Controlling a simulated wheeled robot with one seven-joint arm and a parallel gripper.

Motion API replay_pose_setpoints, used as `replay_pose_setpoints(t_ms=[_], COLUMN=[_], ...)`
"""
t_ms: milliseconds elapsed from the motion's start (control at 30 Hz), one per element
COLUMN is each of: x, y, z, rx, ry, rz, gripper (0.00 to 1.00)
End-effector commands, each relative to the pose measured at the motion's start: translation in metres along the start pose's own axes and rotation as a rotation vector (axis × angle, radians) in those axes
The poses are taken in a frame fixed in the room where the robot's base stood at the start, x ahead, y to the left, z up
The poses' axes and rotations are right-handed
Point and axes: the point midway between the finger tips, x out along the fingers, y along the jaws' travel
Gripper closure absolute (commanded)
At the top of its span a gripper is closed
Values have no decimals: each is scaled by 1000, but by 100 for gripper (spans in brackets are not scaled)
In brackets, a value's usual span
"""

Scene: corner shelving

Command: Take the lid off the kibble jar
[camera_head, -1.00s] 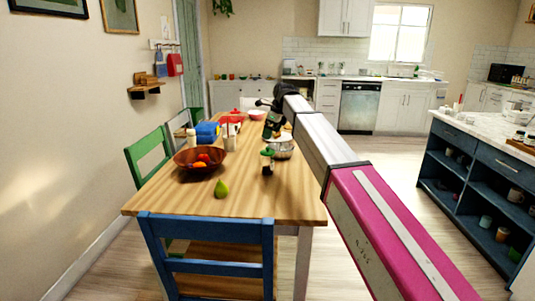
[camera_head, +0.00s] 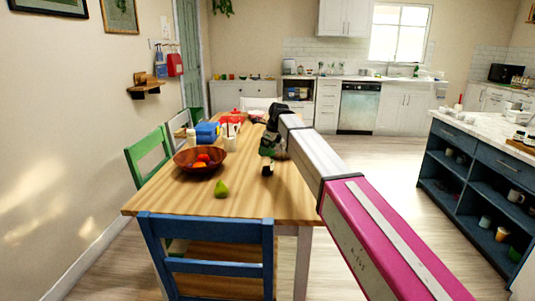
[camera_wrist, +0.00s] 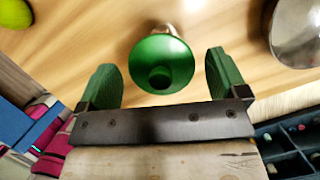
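The kibble jar (camera_head: 268,169) stands on the wooden table, its upper part covered by my gripper (camera_head: 268,147) in the head view. The jar's round green lid (camera_wrist: 160,50) with a knob shows from above in the wrist view, and it is on the jar. My gripper (camera_wrist: 162,72) is open and empty there. Its two green fingers stand to the left and right of the lid, with a visible gap on each side. The jar's pale body shows only as a sliver beyond the lid.
A green pear (camera_head: 221,189) and a brown fruit bowl (camera_head: 185,164) are on the table left of the jar. A shiny metal bowl (camera_wrist: 298,35) is close by in the wrist view. A blue chair (camera_head: 205,222) stands at the near table edge.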

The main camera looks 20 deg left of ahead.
Motion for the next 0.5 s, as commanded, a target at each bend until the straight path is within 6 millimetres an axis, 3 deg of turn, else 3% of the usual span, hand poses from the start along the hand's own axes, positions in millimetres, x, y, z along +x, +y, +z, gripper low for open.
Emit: replay_pose_setpoints(t_ms=[33, 100, 500], x=[0, 0, -1], y=[0, 0, 0], z=[0, 0, 0], rx=[0, 0, 0], ry=[0, 0, 0], rz=[0, 0, 0], gripper=[26, 49, 50])
